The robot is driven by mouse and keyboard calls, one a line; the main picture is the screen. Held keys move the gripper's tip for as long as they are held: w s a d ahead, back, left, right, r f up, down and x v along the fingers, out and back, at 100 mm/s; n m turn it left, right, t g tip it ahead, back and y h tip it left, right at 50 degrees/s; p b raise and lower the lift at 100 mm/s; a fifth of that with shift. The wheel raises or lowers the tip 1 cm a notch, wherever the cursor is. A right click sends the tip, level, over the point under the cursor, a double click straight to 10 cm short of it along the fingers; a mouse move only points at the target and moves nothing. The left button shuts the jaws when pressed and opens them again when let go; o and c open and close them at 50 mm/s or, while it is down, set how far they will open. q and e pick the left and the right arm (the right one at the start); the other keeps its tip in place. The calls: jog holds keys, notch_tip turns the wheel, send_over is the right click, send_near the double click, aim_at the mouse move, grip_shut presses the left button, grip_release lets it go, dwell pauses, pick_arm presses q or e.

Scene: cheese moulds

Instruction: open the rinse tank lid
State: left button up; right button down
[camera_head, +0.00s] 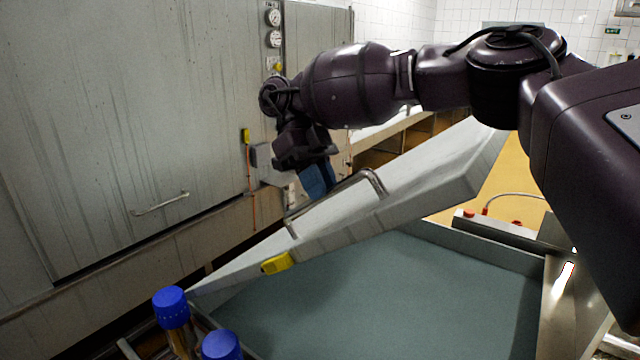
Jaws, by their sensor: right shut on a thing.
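The rinse tank lid (420,185) is a pale grey slab, raised and tilted over the tank (556,295). Its lower end is at the left and its higher end at the right. A bent metal bar handle (374,180) stands on its upper face, and a yellow tag (276,263) is on its front edge. My right gripper (318,182), with blue fingers, is shut on the handle; the exact grip is partly hidden by the fingers. The tank's blue-grey interior shows below the lid. My left gripper is out of view.
A large grey cabinet (120,130) with gauges fills the left. My right arm spans the upper right.

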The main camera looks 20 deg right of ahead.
jog(key=c, duration=1.1)
grip_release()
jog(key=shift+w+r, duration=0.1)
jog(key=v, duration=0.7)
jog(key=shift+r, duration=0.1)
